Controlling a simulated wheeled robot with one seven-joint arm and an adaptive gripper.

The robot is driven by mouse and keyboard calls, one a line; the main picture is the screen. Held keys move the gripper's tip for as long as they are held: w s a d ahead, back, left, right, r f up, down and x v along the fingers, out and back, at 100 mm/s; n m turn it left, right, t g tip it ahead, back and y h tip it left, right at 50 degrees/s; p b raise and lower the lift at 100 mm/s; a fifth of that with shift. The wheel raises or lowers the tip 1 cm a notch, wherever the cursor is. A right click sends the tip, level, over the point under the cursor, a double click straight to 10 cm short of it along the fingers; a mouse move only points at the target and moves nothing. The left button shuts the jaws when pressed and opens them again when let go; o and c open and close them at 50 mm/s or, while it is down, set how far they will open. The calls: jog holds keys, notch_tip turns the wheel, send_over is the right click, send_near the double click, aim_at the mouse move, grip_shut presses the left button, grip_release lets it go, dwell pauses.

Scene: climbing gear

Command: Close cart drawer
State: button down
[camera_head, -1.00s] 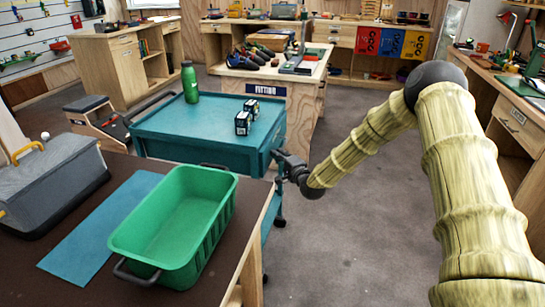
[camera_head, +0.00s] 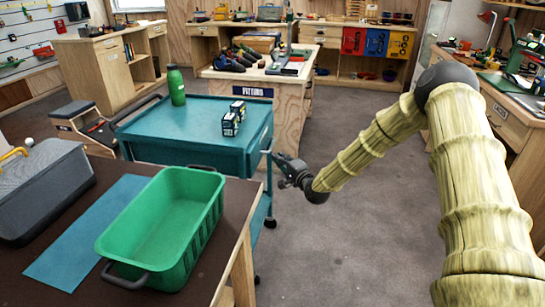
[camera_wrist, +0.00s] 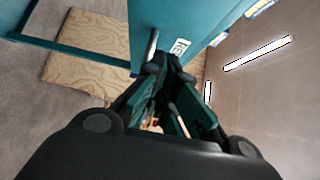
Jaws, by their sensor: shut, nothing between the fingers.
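The teal cart (camera_head: 185,128) stands behind the dark table in the head view. Its drawer faces at the right side are seen too edge-on to tell how far any drawer is out. My gripper (camera_head: 279,160) is at the cart's right side, by a pale upright handle on its edge; whether it touches is unclear. In the wrist view my gripper (camera_wrist: 168,66) is shut and empty, its fingertips close to a teal panel (camera_wrist: 225,18) of the cart with a white label (camera_wrist: 180,47) and a grey bar beside it.
A green bottle (camera_head: 176,85) and two small boxes (camera_head: 233,118) stand on the cart top. The dark table (camera_head: 210,262) in front holds a green bin (camera_head: 165,225) and a grey toolbox (camera_head: 38,190). A wooden bench (camera_head: 262,70) stands behind. Floor right of the cart is clear.

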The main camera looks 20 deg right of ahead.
jog(key=s+d, duration=0.1)
jog(key=s, duration=0.7)
jog(key=s+a+f+n+g+p, duration=0.35)
jog(key=s+a+f, duration=0.35)
jog(key=s+f, duration=0.25)
jog(key=s+a+f+n+g+p, duration=0.2)
jog(key=s+a+f+n+g, duration=0.3)
jog(key=s+f, duration=0.45)
jog(key=s+a+n+g+h+p, duration=0.1)
jog(key=s+n+g+h+p, duration=0.2)
jog(key=s, duration=3)
jog(key=n+g+p, duration=0.2)
jog(key=n+g, duration=0.2)
jog(key=g, duration=0.2)
jog(key=shift+s+a+f, duration=0.25)
jog(key=shift+s+a, duration=0.1)
jog(key=shift+s, duration=0.05)
